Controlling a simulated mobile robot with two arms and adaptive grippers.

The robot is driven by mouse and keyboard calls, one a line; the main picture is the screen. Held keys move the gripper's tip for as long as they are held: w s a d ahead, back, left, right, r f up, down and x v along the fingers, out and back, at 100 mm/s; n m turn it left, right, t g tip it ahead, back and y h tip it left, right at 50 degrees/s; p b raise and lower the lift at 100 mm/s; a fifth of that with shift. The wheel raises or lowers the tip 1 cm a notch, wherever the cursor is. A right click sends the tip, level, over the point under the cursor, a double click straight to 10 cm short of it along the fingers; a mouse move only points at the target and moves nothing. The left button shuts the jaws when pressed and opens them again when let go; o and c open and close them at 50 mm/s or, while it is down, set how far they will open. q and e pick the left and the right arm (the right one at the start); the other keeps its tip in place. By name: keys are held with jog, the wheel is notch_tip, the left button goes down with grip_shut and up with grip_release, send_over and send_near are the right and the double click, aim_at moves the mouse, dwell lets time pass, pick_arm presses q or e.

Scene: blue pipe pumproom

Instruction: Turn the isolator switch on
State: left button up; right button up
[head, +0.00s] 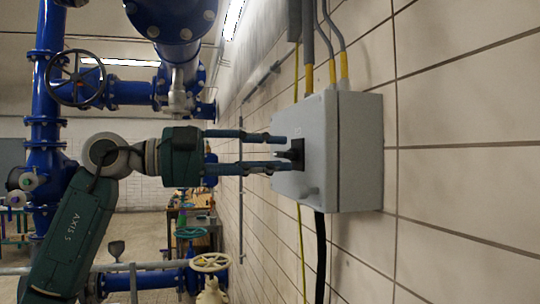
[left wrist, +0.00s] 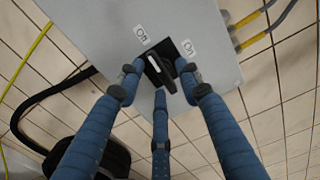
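The isolator switch is a grey box (head: 312,150) on the tiled wall. A black rotary knob (left wrist: 157,70) with a white mark sits on its front face. The mark points up and left, toward the left label (left wrist: 141,34); a second label (left wrist: 188,47), apparently reading On, is at the right. My left gripper (head: 281,153) reaches the box face. Its three blue fingers are spread around the knob in the left wrist view (left wrist: 160,80), with tips close to its sides. Any contact cannot be made out clearly. My right gripper is not in view.
Conduits with yellow ends (head: 332,70) enter the box top, and a black cable (head: 320,255) leaves below. Blue pipes with a handwheel (head: 76,79) stand at the left. A lower valve wheel (head: 210,262) is near the wall. The wall right of the box is bare.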

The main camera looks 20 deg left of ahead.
pick_arm(q)
jog(key=c, duration=0.8)
grip_shut()
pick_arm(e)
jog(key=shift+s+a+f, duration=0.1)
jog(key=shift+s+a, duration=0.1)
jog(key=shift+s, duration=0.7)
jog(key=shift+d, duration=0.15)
pick_arm(q)
jog(key=shift+w+a+m+p, duration=0.15)
jog(key=shift+m+p, duration=0.6)
jog(key=shift+m, duration=3.6)
jog(key=shift+w+d+m+p, duration=0.1)
jog(key=shift+m+p, duration=0.6)
jog(key=shift+m, duration=3.65)
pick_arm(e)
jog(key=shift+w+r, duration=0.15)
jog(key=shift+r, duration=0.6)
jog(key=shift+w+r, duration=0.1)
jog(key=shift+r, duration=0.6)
